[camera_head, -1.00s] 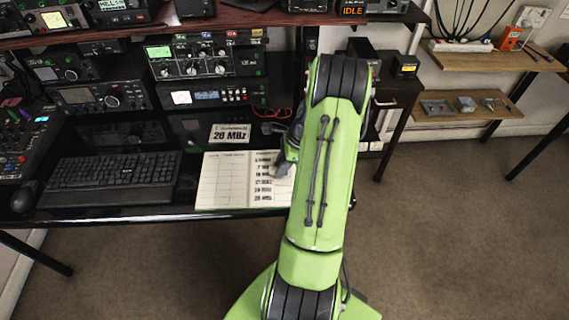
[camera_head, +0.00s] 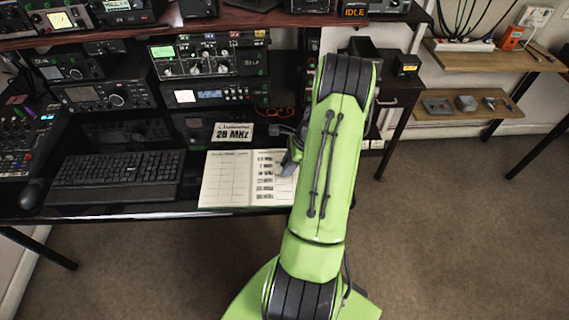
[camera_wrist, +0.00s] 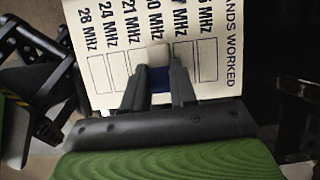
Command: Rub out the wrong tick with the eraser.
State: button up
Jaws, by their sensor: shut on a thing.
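My gripper (camera_wrist: 158,82) is shut on an eraser (camera_wrist: 159,77) with a blue sleeve and a pale end. It points at the "bands worked" page (camera_wrist: 215,75) of the open logbook (camera_head: 226,182). The page has frequency labels with a row of boxes beside them. The eraser's pale end covers part of the middle of that row, near a label partly readable as "0 MHz". I cannot tell whether it touches the paper. The boxes I can see look empty; no tick shows clearly. In the head view my arm hides most of the gripper and the eraser.
A card reading "28 MHz" (camera_head: 233,132) stands behind the logbook. A keyboard (camera_head: 118,177) and mouse (camera_head: 32,194) are to the left. Radios (camera_head: 208,95) fill the back of the desk. Open floor lies to the right.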

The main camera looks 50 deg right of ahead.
jog(key=shift+s+d, duration=0.55)
jog(key=shift+w+a+p, duration=0.25)
jog(key=shift+w+a, duration=0.15)
jog(key=shift+w, duration=0.3)
jog(key=shift+w+a+p, duration=0.2)
jog(key=shift+w+a, duration=0.2)
jog(key=shift+w, duration=0.25)
jog(key=shift+s+d+f, duration=0.1)
jog(key=shift+s+d, duration=0.25)
jog(key=shift+s, duration=0.4)
jog(key=shift+s+d, duration=0.3)
jog(key=shift+s, duration=0.4)
jog(key=shift+w+a+p, duration=0.25)
jog(key=shift+w+a, duration=0.2)
jog(key=shift+w, duration=0.25)
jog(key=shift+w+a+p, duration=0.2)
jog(key=shift+w+a, duration=0.2)
jog(key=shift+w, duration=0.25)
notch_tip(320, 180, up, 6)
jog(key=p, duration=0.5)
